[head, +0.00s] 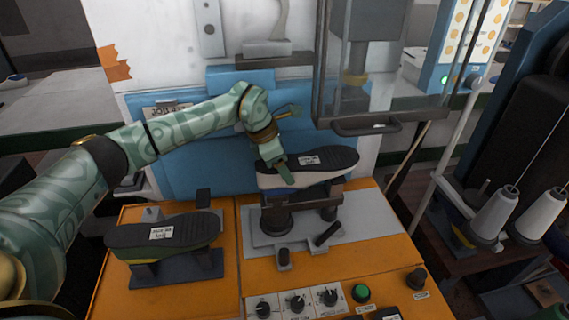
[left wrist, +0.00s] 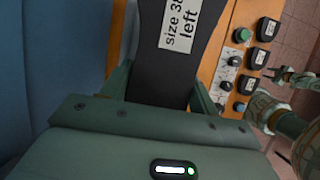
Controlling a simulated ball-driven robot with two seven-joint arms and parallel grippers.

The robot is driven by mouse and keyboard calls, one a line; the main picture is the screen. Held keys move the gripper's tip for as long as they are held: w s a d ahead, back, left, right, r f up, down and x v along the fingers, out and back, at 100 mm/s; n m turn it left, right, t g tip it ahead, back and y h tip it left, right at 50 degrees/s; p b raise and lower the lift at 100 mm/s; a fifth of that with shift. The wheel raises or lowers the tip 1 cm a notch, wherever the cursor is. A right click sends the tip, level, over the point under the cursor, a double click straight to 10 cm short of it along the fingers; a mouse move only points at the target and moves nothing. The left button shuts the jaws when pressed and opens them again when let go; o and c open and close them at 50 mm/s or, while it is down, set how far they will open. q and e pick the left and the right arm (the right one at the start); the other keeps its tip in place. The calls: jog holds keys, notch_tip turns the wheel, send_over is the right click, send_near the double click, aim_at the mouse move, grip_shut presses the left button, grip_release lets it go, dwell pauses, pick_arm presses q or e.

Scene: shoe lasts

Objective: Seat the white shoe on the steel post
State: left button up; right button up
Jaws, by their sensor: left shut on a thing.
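The white shoe (head: 300,178) is sole up, its black sole bearing a white label, above the steel post (head: 277,213) on the grey plate. I cannot tell whether it touches the post. My left gripper (head: 279,166) is shut on the shoe at its left end. In the left wrist view the black sole of the white shoe (left wrist: 168,70) runs between the fingers, and its label reads "size 38 left". The gripper hides the near end of the shoe. My right gripper (left wrist: 272,76) shows small at the right of that view; its jaws are unclear.
Another dark-soled shoe (head: 165,233) with a yellow-green side rests sole up on a dark stand at left. Knobs and a green button (head: 361,293) are at the front of the orange bench (head: 222,290). A clear guard with a dark handle (head: 365,126) hangs behind right.

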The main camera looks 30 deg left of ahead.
dwell(0.6)
pick_arm(q)
jog(key=o, duration=1.7)
jog(key=shift+c, duration=0.2)
jog(key=shift+f, duration=0.2)
jog(key=p+v, duration=0.1)
jog(key=v, duration=1.5)
jog(key=shift+r, duration=0.25)
